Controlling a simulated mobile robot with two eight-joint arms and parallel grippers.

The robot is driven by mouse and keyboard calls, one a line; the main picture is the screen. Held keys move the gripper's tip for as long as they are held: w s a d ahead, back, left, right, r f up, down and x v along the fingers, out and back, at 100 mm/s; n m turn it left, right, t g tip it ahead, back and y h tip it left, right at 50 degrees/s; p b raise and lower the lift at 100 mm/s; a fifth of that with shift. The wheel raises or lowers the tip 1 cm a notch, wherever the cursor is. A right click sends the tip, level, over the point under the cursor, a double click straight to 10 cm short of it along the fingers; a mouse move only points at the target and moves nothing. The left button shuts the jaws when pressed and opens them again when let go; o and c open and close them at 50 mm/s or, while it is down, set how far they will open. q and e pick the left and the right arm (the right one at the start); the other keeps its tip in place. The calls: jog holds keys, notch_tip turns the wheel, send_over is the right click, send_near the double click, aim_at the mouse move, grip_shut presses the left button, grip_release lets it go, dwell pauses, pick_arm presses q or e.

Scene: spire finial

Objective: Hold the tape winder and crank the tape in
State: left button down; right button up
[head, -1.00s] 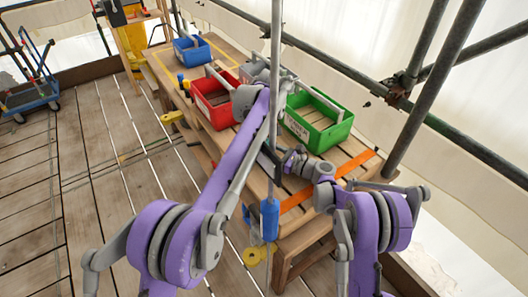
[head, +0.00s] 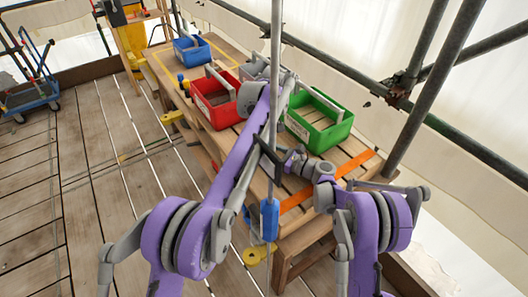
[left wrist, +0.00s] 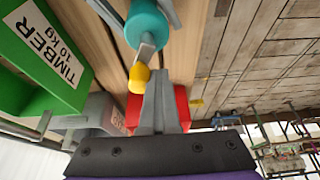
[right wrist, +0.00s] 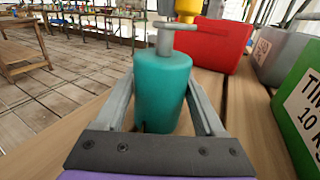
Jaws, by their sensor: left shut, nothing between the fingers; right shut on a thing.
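The tape winder is a teal cylinder (right wrist: 162,92) with a grey crank (right wrist: 166,30) and a yellow knob (right wrist: 188,8). My right gripper (right wrist: 163,82) is shut on the cylinder, one finger on each side. In the left wrist view the cylinder (left wrist: 147,25) and yellow knob (left wrist: 139,77) lie just past my left gripper (left wrist: 157,80). Its fingers are shut together with nothing between them, close beside the knob; I cannot tell if they touch it. In the head view my arms largely hide the winder. I cannot make out the tape itself.
A red crate (head: 215,106), a green crate (head: 318,130) and a blue crate (head: 192,50) stand on the wooden bench. A grey pole with a blue sleeve (head: 269,220) rises in front of my arms. Scaffold tubes (head: 430,90) run along the right. The plank floor at left is largely clear.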

pick_arm(q)
jog(key=shift+w+a, duration=0.1)
jog(key=shift+w, duration=0.15)
notch_tip(320, 180, up, 7)
dwell(1.1)
jog(key=c, duration=1.6)
grip_release()
